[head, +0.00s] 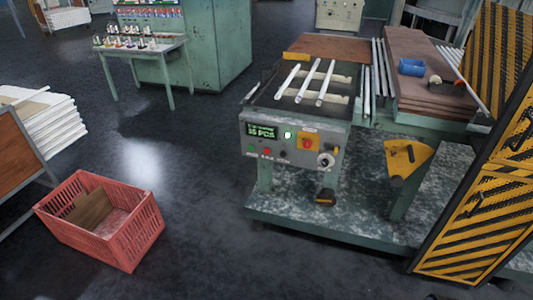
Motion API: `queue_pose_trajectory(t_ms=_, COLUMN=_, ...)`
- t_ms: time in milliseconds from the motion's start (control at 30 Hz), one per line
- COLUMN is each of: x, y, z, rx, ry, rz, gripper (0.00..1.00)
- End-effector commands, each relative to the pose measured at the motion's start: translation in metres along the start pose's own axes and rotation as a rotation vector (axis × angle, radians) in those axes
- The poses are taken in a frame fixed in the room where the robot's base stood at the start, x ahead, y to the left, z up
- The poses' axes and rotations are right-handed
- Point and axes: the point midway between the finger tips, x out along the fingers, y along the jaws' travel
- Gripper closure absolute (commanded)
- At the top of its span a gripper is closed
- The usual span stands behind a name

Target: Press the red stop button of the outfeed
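The outfeed (296,112) is a grey-green machine with a control panel on its front, right of the middle in the head view. A small red button (266,152) is low on the panel's left side, beside a small green button (251,148). Above them is a display with green text (262,131). Right of it are a lit white-green lamp (287,134) and a red switch on a yellow plate (307,143). A silver round knob (326,160) is at the panel's right. Nothing covers the panel. My gripper is not in view.
White glass tubes (311,82) lie on the outfeed's top. A red crate (102,222) stands on the floor at lower left. A yellow-black striped guard (480,215) stands at the right. Dark floor (195,190) in front of and left of the outfeed is clear.

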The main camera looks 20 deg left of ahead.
Motion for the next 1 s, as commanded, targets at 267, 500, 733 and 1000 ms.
queue_pose_trajectory(t_ms=267, x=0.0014, y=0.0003, z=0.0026, rx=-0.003, ry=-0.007, rz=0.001, gripper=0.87)
queue_pose_trajectory(t_ms=500, x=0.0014, y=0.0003, z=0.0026, rx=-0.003, ry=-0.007, rz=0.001, gripper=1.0)
queue_pose_trajectory(t_ms=733, x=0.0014, y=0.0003, z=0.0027, rx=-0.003, ry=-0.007, rz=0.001, gripper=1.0)
queue_pose_trajectory(t_ms=1000, x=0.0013, y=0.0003, z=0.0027, rx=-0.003, ry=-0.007, rz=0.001, gripper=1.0)
